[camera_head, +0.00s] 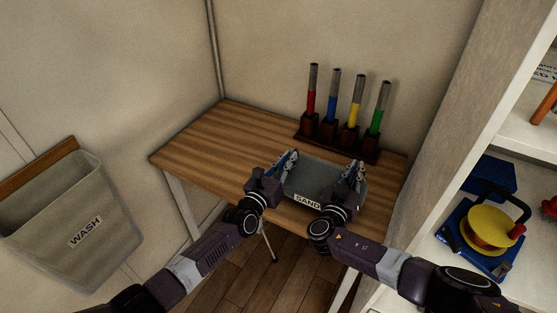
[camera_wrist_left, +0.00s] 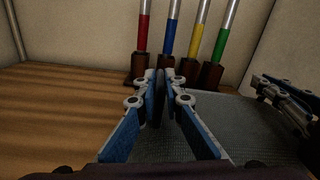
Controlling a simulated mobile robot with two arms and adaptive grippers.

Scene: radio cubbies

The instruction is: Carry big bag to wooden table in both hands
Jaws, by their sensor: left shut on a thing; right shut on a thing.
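The big bag (camera_head: 322,182) is grey and carries a SAND label. It is at the front right part of the wooden table (camera_head: 205,142); I cannot tell whether it rests on the top or hangs just above it. My left gripper (camera_head: 288,160) is shut on the bag's left edge. My right gripper (camera_head: 358,172) is shut on its right edge. In the left wrist view the blue-padded fingers close on the edge of the grey bag (camera_wrist_left: 230,122), and my right gripper (camera_wrist_left: 285,98) shows at the right. The bag's underside is hidden.
A dark rack with red, blue, yellow and green tubes (camera_head: 354,116) stands at the table's back. A WASH bin (camera_head: 72,215) hangs at the left. White shelves with a yellow reel (camera_head: 490,228) stand close at the right. The table's left half is clear.

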